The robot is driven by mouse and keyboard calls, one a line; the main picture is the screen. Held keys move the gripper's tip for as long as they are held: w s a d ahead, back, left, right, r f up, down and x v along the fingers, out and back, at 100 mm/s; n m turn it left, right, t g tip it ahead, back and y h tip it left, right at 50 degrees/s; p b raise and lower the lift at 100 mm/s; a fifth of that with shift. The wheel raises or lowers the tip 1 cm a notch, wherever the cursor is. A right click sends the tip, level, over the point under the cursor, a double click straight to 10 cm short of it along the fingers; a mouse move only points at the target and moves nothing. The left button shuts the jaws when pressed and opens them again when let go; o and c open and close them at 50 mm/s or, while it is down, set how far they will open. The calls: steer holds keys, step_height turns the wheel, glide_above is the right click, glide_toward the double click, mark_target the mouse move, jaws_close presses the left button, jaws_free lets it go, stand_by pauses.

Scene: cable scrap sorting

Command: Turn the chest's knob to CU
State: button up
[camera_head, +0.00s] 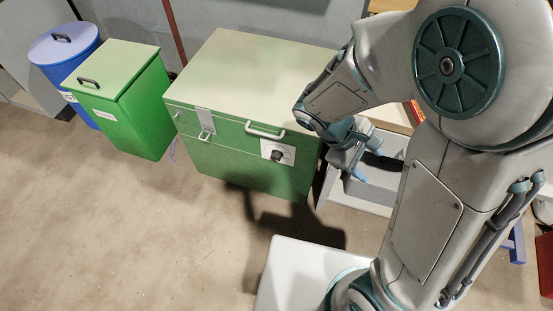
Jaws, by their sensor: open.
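The green chest (240,134) stands in the middle, its pale lid (250,70) shut. A black knob (277,155) sits on a light dial plate (290,150) on the chest's front, towards the right end. The plate's markings are too small to read, so I cannot tell where the knob points. My gripper (350,172) is open, to the right of the knob and apart from it, beyond the chest's right front corner. No thing shows between its fingers. Part of the chest's right side is hidden behind my arm.
A bar handle (265,131) and a latch (206,133) are on the chest's front. A green bin (124,110) and a blue drum (62,48) stand to the left. A grey tray (366,197) lies near my gripper. The floor before the chest is clear.

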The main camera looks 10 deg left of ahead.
steer(key=w+a+f+n+t+h+b, duration=0.3)
steer(key=a+f+n+t+b, duration=0.3)
steer(key=f, duration=0.6)
steer(key=n+t+y+b, duration=1)
steer(key=n+t+b, duration=0.15)
steer(key=n, duration=0.75)
glide_toward(275, 159)
steer(key=shift+g+h, duration=0.25)
steer(key=shift+h, duration=0.05)
steer(key=w+b, duration=0.2)
steer(key=w, duration=0.2)
steer(key=w+b, duration=0.3)
steer(key=w, duration=0.1)
steer(key=shift+w+d, duration=0.2)
steer(key=shift+w, duration=0.1)
steer(key=shift+w+r+b, duration=0.15)
steer(key=shift+w+b, duration=0.2)
steer(key=shift+w, duration=0.15)
steer(key=c, duration=1)
